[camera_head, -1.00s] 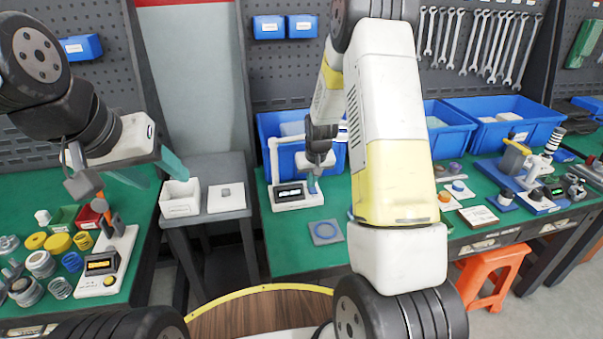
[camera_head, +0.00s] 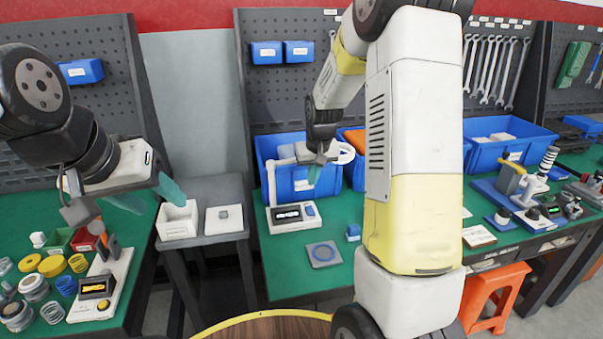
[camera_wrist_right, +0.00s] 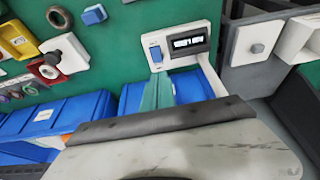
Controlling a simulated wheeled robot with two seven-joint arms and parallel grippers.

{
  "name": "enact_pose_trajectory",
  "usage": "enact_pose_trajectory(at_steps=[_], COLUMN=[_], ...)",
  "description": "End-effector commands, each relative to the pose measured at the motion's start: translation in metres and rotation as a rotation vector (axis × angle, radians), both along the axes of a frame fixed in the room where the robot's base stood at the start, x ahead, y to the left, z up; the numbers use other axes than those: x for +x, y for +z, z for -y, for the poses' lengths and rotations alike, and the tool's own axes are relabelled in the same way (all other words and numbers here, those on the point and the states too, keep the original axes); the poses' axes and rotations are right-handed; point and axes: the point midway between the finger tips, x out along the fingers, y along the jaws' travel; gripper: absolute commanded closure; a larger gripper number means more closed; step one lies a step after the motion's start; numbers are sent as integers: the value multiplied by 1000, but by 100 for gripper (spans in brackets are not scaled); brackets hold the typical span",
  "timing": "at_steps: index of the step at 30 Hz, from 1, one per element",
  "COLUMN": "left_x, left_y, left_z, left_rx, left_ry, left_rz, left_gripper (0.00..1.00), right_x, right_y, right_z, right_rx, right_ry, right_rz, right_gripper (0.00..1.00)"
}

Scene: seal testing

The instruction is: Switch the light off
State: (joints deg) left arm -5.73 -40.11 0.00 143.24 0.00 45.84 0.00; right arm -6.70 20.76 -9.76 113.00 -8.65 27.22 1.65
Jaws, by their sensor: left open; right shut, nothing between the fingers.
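A white device (camera_head: 290,217) with a dark lit display and an upright post with an arm stands on the green bench in the head view. A blue switch (camera_head: 310,210) sits at its right end; it also shows in the wrist view (camera_wrist_right: 155,53). My right gripper (camera_head: 313,176) is shut and empty, raised above the switch. In the wrist view its teal fingers (camera_wrist_right: 157,90) point toward the switch, apparently apart from it. My left gripper (camera_head: 150,194) is open and empty at the left, near the stool. I cannot tell whether a lamp is lit.
A white box (camera_head: 178,222) and a white plate with a grey button (camera_head: 224,218) stand on a grey stool. Blue bins (camera_head: 265,158) stand behind the device. Left bench is crowded with parts.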

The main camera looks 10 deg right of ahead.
Motion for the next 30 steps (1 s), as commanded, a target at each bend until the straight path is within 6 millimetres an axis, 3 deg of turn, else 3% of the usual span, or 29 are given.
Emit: enact_pose_trajectory(at_steps=[20, 26, 30], left_x=[0, 0, 0], left_y=[0, 0, 0], left_z=[0, 0, 0], left_rx=[0, 0, 0], left_ry=[0, 0, 0], left_rz=[0, 0, 0], left_gripper=[47, 47, 47], right_x=[11, 18, 28], right_y=[2, -21, -49], right_z=[7, 7, 7], right_rx=[0, 0, 0], right_ry=[0, 0, 0], right_rz=[4, 0, 0], right_gripper=[100, 100, 100])
